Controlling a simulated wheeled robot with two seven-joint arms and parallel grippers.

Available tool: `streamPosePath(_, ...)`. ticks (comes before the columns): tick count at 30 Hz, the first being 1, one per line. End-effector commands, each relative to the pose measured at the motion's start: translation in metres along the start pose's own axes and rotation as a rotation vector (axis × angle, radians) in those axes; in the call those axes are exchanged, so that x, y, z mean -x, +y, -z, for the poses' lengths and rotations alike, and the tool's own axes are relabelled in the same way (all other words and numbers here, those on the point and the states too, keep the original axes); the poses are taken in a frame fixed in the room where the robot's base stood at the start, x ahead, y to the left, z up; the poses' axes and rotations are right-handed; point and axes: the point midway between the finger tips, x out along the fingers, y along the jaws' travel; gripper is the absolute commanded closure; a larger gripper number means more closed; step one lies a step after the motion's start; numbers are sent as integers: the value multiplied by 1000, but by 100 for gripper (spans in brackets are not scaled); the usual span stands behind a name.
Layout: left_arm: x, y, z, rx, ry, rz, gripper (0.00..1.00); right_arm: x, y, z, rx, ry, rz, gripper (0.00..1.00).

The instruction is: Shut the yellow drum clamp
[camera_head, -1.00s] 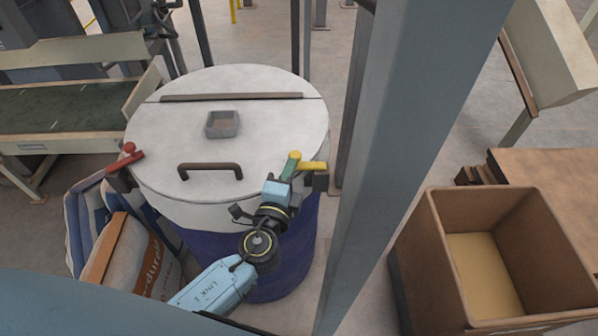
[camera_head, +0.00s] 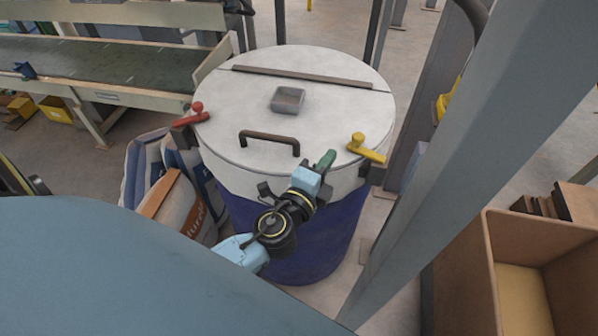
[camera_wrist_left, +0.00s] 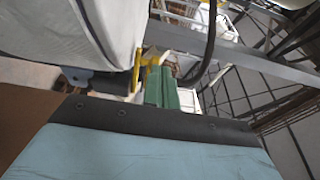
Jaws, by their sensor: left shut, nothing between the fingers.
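The yellow drum clamp (camera_head: 366,149) sits at the right edge of the white lid (camera_head: 225,110) of a blue drum (camera_head: 335,230). Its knob stands up and its bar points right, over a dark bracket at the rim. It also shows in the left wrist view (camera_wrist_left: 150,62), just beyond the fingers. My left gripper (camera_head: 326,159), with green fingertips, is shut and empty, left of the clamp and apart from it in the head view. In the left wrist view its fingers (camera_wrist_left: 161,88) are together. My right gripper is not in view.
A red clamp (camera_head: 190,116) is on the lid's left edge. The lid carries a brown handle (camera_head: 269,138) and a small grey tray (camera_head: 288,100). A grey post (camera_head: 455,175) stands right of the drum. Sacks (camera_head: 165,185) lie left; an open box (camera_head: 480,265) is at right.

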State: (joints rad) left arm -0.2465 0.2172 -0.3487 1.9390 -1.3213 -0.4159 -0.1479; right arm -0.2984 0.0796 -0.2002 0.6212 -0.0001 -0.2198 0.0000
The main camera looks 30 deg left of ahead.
Motion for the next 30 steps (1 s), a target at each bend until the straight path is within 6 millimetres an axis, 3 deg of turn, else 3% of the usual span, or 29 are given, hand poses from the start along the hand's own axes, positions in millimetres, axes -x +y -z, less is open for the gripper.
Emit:
streamPosePath(3,28,4,-7,0,1,-4,100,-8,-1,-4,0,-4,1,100)
streamPosePath(9,62,3,-15,-1,1,-3,100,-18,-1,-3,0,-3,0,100)
streamPosePath(17,81,-1,-20,0,3,-1,100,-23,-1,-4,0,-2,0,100)
streamPosePath(20,81,-9,-17,0,26,-14,100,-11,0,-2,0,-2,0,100)
streamPosePath(30,78,-40,-9,-15,191,-194,100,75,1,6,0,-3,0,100)
